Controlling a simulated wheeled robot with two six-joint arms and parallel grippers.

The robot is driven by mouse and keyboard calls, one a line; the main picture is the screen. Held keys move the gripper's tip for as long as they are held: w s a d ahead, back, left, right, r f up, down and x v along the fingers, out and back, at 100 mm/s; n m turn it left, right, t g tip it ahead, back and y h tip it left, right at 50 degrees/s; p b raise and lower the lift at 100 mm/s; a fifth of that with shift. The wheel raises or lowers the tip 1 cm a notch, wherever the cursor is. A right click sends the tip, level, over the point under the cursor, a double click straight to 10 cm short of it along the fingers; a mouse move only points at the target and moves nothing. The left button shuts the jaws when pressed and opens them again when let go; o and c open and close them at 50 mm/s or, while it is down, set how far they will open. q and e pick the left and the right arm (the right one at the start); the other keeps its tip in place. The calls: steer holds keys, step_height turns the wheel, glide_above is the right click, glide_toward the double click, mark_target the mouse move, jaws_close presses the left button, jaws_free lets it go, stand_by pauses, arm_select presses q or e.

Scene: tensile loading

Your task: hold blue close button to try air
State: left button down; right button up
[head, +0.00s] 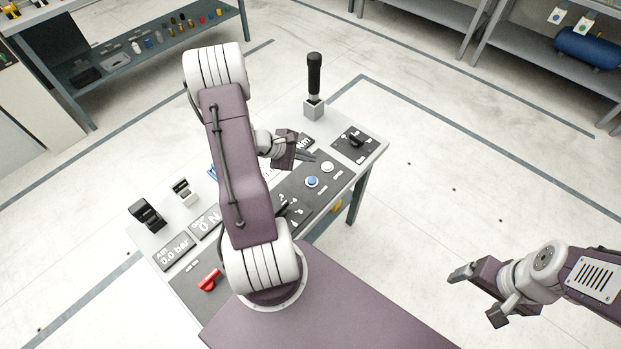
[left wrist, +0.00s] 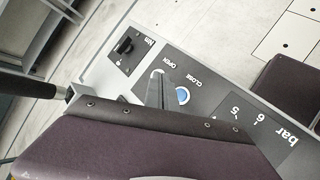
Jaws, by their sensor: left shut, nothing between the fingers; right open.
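The blue close button (head: 312,182) sits on a dark panel of the console, beside a white button (head: 327,167). In the left wrist view the blue button (left wrist: 183,95) shows next to the CLOSE label. My left gripper (head: 311,157) is shut and empty, above the panel and near the two buttons. In the left wrist view its fingertips (left wrist: 160,74) lie beside the blue button and hide most of the white one; I cannot tell whether they touch anything. My right gripper (head: 474,294) is open and empty, off to the right above the floor.
The air display (head: 174,252) reads 0.0 bar. A red lever (head: 209,279) is at the console's front left. A black-handled joystick (head: 314,75) stands at the back, with a black knob (head: 355,139) to its right. The floor right of the console is clear.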

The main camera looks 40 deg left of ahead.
mark_target(309, 181)
arm_select(q)
steer(key=shift+f, duration=0.1)
step_height(309, 181, down, 8)
steer(key=b, duration=0.6)
steer(key=shift+f, duration=0.15)
steer(key=shift+f+b, duration=0.15)
steer(key=shift+b, duration=0.2)
steer(key=shift+f, duration=0.1)
stand_by(1.2)
steer(key=shift+f+b, duration=0.35)
steer(key=shift+b, duration=0.25)
steer(key=shift+f+b, duration=0.5)
steer(key=shift+b, duration=0.15)
stand_by(0.5)
steer(key=shift+r, duration=0.1)
stand_by(1.4)
steer(key=shift+r+p, duration=0.6)
steer(key=shift+r, duration=0.25)
